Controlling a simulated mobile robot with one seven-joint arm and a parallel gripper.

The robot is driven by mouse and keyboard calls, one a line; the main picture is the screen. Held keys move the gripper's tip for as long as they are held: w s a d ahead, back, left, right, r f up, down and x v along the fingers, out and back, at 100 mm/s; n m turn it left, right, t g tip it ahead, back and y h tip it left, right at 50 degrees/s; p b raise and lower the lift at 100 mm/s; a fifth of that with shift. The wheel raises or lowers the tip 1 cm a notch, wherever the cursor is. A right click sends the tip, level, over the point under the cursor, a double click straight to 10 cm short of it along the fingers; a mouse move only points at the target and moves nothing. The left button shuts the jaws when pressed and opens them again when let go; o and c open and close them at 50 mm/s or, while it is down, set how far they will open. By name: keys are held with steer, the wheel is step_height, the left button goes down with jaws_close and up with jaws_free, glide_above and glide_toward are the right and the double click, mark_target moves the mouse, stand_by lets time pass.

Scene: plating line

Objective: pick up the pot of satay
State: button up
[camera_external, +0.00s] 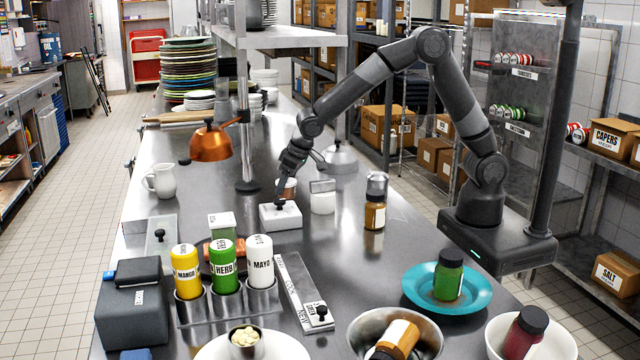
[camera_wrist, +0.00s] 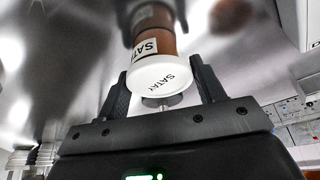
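The satay pot is brown with a white lid. My gripper (camera_wrist: 160,78) is open, with a finger on each side of the lid and narrow gaps showing. In the external view, my gripper (camera_external: 281,192) points down in front of the pot (camera_external: 290,186), partly hiding it. The pot stands on the steel counter behind a white lidded box.
A brown bottle (camera_external: 375,215) is to the right. Squeeze bottles (camera_external: 224,266) stand nearer the camera.

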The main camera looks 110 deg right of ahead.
steer(key=c, duration=0.5)
steer(key=shift+r, duration=0.15)
